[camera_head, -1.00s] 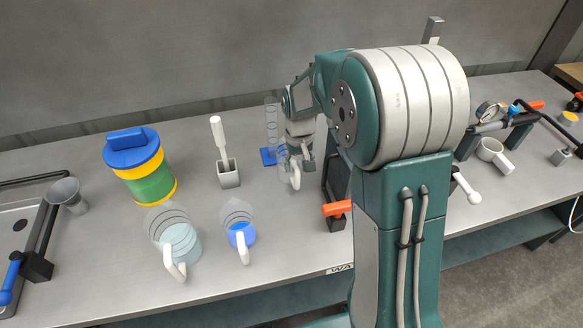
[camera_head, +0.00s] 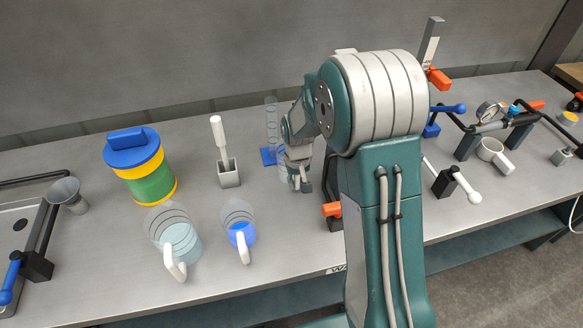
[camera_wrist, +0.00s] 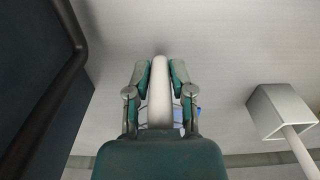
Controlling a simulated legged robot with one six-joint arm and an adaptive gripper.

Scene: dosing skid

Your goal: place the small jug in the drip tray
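The small jug (camera_head: 282,168) is a clear vessel with a white handle, largely hidden behind my gripper in the head view. My gripper (camera_head: 300,182) is at its handle, right of the blue-liquid jug. In the wrist view my gripper (camera_wrist: 160,78) has its two fingers closed against both sides of the white handle (camera_wrist: 160,100). The jug's body is mostly hidden there by my wrist. I cannot tell whether the jug touches the bench. A grey tray (camera_head: 14,248) with a dark hole lies at the far left; I cannot tell if it is the drip tray.
A jug with pale liquid (camera_head: 181,243) and one with blue liquid (camera_head: 241,235) stand front left. A white-handled tool stands in a square holder (camera_head: 229,174). A clear cylinder on a blue base (camera_head: 268,157) stands close behind my gripper.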

